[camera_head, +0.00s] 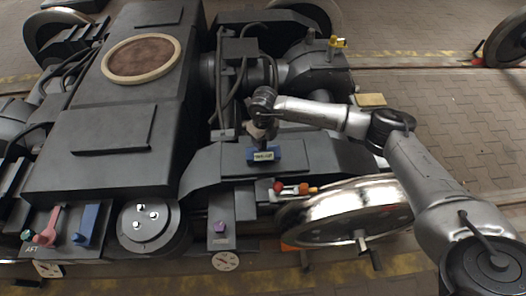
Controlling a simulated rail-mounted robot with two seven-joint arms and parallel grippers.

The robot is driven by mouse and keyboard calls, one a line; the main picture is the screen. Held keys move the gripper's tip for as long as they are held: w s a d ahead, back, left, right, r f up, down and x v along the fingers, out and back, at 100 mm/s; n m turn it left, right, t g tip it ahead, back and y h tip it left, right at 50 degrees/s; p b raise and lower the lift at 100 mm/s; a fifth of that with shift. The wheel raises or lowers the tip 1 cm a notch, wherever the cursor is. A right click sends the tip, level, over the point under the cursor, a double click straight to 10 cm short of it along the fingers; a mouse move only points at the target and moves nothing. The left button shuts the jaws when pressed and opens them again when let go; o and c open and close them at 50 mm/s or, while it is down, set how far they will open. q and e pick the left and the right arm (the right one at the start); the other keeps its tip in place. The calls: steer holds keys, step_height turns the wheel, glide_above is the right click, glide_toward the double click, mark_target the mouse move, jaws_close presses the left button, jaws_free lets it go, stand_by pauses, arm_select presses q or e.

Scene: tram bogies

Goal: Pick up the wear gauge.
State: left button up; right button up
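My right arm comes in from the right, and its gripper (262,136) points down over the dark bogie frame. Directly below the gripper is a small blue block with a pale label (264,155), probably the wear gauge; the label is too small to read. The gripper is at or just above the block's top. I cannot tell whether they touch or whether the fingers are closed, as the fingers are dark and small here. My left gripper is not in view.
A red, white and orange tool (294,188) lies just above the shiny wheel (345,212). A purple piece (220,227), a red tool (47,225) and a blue piece (87,222) are on the near side. A yellow item (337,42) sits at the back. Paved floor (450,110) is open at right.

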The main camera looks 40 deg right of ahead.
jaws_close()
steer(key=shift+r, duration=0.1)
stand_by(0.3)
